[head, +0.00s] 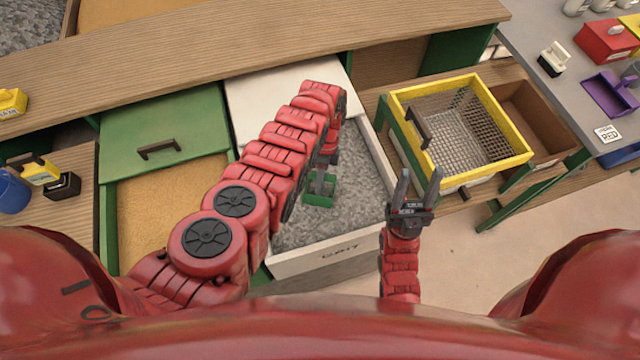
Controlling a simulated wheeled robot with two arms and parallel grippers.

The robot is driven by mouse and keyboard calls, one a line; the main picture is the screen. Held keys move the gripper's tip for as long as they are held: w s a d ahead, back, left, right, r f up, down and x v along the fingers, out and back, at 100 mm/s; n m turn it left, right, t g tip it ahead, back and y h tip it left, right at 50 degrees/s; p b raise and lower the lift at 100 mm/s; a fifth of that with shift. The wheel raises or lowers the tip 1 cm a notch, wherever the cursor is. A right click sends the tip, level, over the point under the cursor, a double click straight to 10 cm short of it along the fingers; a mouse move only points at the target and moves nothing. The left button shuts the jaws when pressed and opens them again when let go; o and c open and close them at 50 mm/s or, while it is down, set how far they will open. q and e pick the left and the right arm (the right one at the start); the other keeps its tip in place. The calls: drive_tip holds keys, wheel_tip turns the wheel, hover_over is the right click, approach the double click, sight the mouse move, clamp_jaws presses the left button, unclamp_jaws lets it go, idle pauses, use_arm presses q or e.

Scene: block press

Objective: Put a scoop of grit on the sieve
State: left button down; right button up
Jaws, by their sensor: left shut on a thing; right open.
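The grit (345,215) fills an open white-walled bin (345,255) marked GRIT in the middle of the head view. My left gripper (322,178) is over the bin, largely hidden behind its own arm, and is shut on a green scoop (318,200). The scoop is at or just above the grit; I cannot tell whether it holds any. The sieve (408,95), a yellow frame with wire mesh and a dark handle, stands right of the bin. My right gripper (418,185) is open and empty, in front of the sieve's near left corner.
A sand-coloured bin (150,215) with a green lid (165,135) lies left of the grit bin. A wooden shelf (240,60) runs across the back. A grey table (560,75) at right holds a red box (605,42) and a purple scoop (607,95). Floor is clear at lower right.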

use_arm(q)
drive_tip(key=shift+t, duration=0.8)
drive_tip(key=w, duration=0.1)
drive_tip(key=w+f+b, duration=0.1)
drive_tip(key=w+d+f, duration=0.1)
drive_tip(key=w, duration=0.1)
drive_tip(key=s+t+p, duration=0.1)
drive_tip(key=p, duration=0.5)
drive_tip(key=s+t+h+p, duration=0.1)
drive_tip(key=t+p, duration=0.1)
drive_tip(key=p, duration=0.5)
drive_tip(key=shift+a+p, duration=0.3)
drive_tip(key=shift+t, duration=0.3)
drive_tip(key=r+p, duration=0.6)
drive_tip(key=r, duration=0.1)
drive_tip(key=shift+s+r, duration=0.1)
drive_tip(key=shift+s, duration=0.1)
drive_tip(key=shift+r, duration=0.25)
wheel_tip(320, 180, up, 13)
drive_tip(key=s, duration=0.1)
drive_tip(key=shift+s+a+f, duration=0.15)
drive_tip(key=shift+s+a, duration=0.05)
drive_tip(key=shift+s, duration=0.05)
